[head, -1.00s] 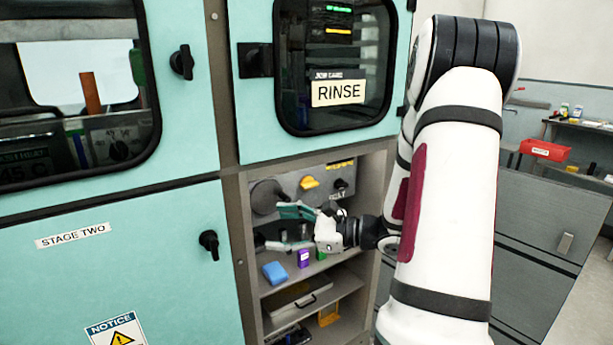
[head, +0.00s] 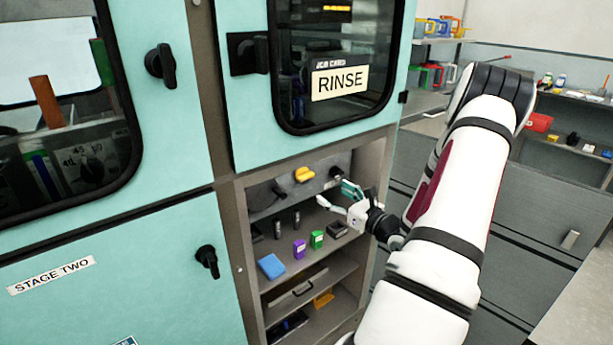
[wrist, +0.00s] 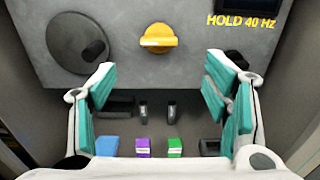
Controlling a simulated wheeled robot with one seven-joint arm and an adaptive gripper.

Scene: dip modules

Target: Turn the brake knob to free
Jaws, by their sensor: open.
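A yellow knob (head: 304,174) is on the grey panel at the top of the open recess below the RINSE door. In the wrist view the yellow knob (wrist: 158,39) sits at upper centre, its grip bar lying roughly level. No brake or free marking is readable beside it. My gripper (head: 340,199) is open and empty, to the right of the knob and lower in the head view. In the wrist view its teal-padded fingers (wrist: 160,68) stand wide apart, one each side below the knob, not touching it.
A dark disc with a handle (wrist: 85,42) is left of the knob; a small black knob (wrist: 233,62) and a HOLD 40 HZ label (wrist: 240,21) are right. Blue (head: 271,265), purple (head: 299,249) and green (head: 317,239) boxes stand on the shelf below. Recess walls flank the gripper.

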